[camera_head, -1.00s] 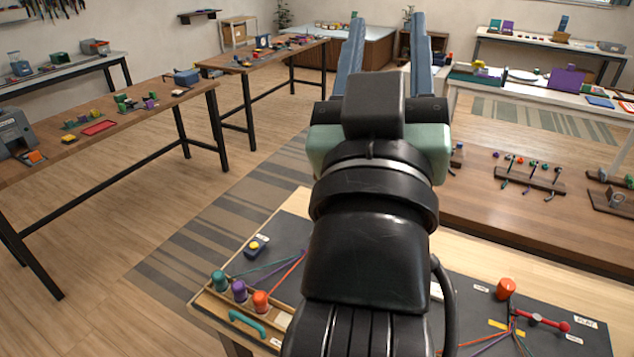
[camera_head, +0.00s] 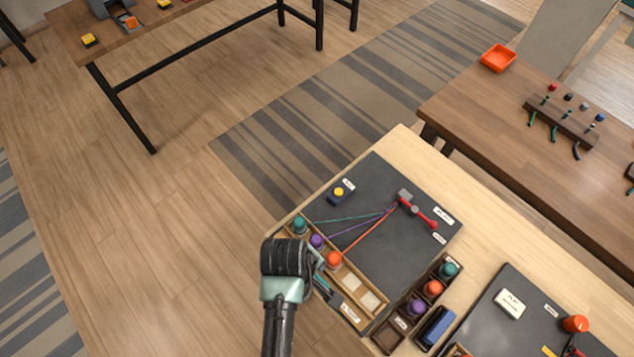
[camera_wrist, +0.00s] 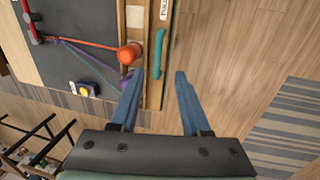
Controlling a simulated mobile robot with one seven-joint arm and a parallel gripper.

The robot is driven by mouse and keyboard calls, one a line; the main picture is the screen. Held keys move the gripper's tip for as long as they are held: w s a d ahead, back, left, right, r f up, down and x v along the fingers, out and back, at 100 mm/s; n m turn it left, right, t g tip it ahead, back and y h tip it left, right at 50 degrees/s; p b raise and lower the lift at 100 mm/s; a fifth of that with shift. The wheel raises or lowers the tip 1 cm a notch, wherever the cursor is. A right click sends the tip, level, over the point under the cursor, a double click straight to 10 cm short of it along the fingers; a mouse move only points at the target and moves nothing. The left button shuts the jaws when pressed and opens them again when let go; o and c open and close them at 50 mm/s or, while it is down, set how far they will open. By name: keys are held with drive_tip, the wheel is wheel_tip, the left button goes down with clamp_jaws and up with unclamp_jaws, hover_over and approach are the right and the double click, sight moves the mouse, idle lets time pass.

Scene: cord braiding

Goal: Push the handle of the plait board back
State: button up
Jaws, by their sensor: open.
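The plait board (camera_head: 375,180) is a dark panel on the light wooden table, with a wooden tray (camera_wrist: 150,60) along its near edge. The teal handle (camera_wrist: 159,52) runs along the outer side of that tray. Part of the handle also shows in the head view (camera_head: 326,291), beside my arm. My gripper (camera_wrist: 160,73) is open and empty. In the wrist view its two blue fingers stand on either side of the handle's near end. Whether they touch it cannot be told. In the head view my wrist hides most of the fingers.
Teal (camera_head: 299,224), purple (camera_head: 317,241) and orange (camera_head: 334,259) bobbins stand in the tray, their cords running to a red-handled clamp (camera_head: 412,206). A yellow button (camera_head: 339,191) is on the board. A bobbin rack (camera_head: 410,312) and another dark board (camera_head: 500,285) lie to the right.

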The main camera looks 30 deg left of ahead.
sight(318, 277)
drive_tip(key=f, duration=0.3)
drive_tip(key=w+f, duration=0.1)
drive_tip(key=f, duration=0.1)
drive_tip(key=w+f, duration=0.1)
drive_tip(key=f, duration=0.2)
drive_tip(key=shift+d+f, duration=0.25)
drive_tip(key=shift+f, duration=0.05)
drive_tip(key=shift+c, duration=0.2)
clamp_jaws()
idle(1.0)
